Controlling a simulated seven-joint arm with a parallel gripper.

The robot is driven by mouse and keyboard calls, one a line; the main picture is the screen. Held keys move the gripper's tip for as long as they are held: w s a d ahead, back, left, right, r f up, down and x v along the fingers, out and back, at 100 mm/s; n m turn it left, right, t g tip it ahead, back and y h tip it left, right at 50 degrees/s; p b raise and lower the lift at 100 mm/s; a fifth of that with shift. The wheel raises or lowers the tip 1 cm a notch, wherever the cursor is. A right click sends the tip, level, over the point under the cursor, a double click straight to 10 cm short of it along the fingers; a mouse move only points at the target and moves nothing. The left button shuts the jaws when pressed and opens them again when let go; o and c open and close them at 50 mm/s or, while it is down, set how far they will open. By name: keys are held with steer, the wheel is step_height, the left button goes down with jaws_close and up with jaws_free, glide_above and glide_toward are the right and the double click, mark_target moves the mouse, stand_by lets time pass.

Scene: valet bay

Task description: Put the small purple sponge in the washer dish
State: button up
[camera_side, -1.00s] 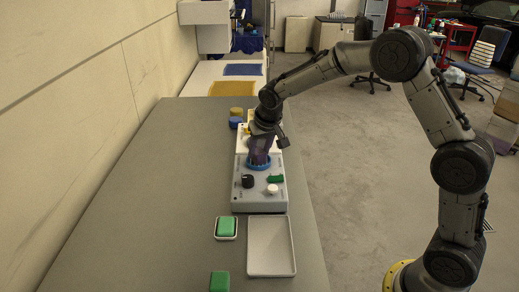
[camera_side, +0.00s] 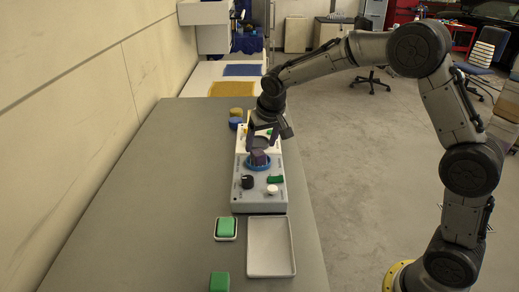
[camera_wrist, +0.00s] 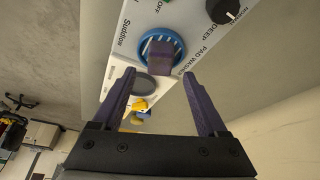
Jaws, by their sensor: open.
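The small purple sponge (camera_side: 259,158) rests in the blue round washer dish (camera_side: 250,166) on the grey control panel. In the wrist view the sponge (camera_wrist: 159,56) sits inside the blue ring of the dish (camera_wrist: 179,42), over its slatted inside, and looks a little tilted. My gripper (camera_side: 264,143) is open and empty just above the sponge. In the wrist view its two purple fingers (camera_wrist: 160,84) are spread apart, with the sponge beyond their tips and not touching them.
The grey panel (camera_side: 245,202) carries a black knob (camera_side: 248,181), a green switch (camera_side: 275,179) and a white knob (camera_side: 272,189). A green sponge (camera_side: 225,226) in a small dish and an empty white tray (camera_side: 270,248) lie in front. Another green block (camera_side: 219,281) is nearer. The left of the table is clear.

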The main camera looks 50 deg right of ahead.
steer(key=v, duration=0.8)
steer(key=s+r+n, duration=0.1)
steer(key=s+r, duration=0.1)
steer(key=s, duration=0.5)
steer(key=s+r+n, duration=0.1)
steer(key=s+r, duration=0.2)
steer(key=s, duration=0.5)
steer(key=s+a+f+n+y, duration=0.1)
steer(key=s+f, duration=0.1)
steer(key=s, duration=0.6)
steer(key=s+a+f+n+t, duration=0.1)
steer(key=s+f, duration=0.1)
steer(key=s, duration=0.6)
steer(key=shift+s+f+n+y, duration=0.3)
steer(key=shift+s+f+y, duration=0.05)
steer(key=shift+f+y, duration=0.05)
